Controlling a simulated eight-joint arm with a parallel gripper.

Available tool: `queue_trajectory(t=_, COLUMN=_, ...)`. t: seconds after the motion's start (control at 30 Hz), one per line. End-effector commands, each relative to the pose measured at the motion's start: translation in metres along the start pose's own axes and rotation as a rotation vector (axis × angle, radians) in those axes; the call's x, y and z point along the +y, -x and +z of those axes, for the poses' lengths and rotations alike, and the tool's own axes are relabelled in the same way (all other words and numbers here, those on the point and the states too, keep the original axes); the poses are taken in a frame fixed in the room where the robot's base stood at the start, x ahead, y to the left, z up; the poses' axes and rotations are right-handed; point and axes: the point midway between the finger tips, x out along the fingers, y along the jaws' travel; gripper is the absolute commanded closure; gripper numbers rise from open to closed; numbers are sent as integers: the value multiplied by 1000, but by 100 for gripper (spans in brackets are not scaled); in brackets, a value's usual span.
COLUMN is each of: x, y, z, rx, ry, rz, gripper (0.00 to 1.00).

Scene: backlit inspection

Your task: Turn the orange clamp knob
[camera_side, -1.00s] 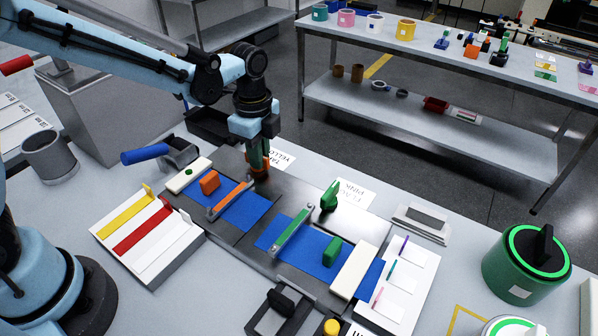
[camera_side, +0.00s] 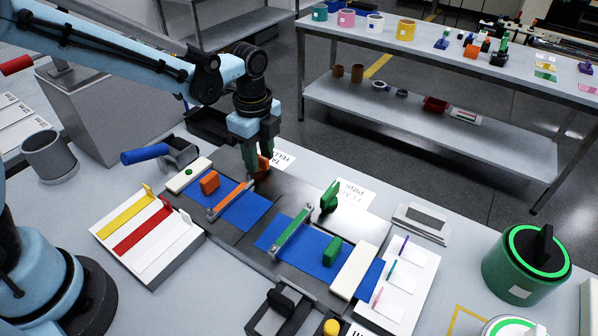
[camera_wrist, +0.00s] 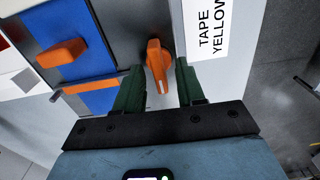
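The orange clamp knob (camera_side: 262,166) stands on the dark plate at the far end of the left fixture. In the wrist view the knob (camera_wrist: 156,62) is an elongated grip with a white mark on its near end. My gripper (camera_side: 264,148) is above and around it, pointing down. In the wrist view the green fingers of my gripper (camera_wrist: 160,75) are apart, one on each side of the knob, with gaps visible on both sides. The knob's base is partly hidden in the side view.
An orange block (camera_side: 209,182) and an orange clamp bar (camera_side: 230,200) are on the left blue pad. A green knob (camera_side: 330,197) stands on the right fixture. A "TAPE YELLOW" label (camera_wrist: 207,30) lies beside the orange knob. A blue-handled tool (camera_side: 146,155) is to the left.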

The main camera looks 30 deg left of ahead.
Motion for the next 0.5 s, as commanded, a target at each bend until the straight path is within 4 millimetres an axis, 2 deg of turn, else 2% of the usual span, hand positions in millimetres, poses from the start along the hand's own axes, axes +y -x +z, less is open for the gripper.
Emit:
queue_trajectory(t=0.3, x=0, y=2, z=0, rx=-1, ry=2, rz=0, gripper=62)
queue_trajectory(t=0.5, x=1, y=24, z=0, rx=-1, ry=2, rz=0, gripper=62)
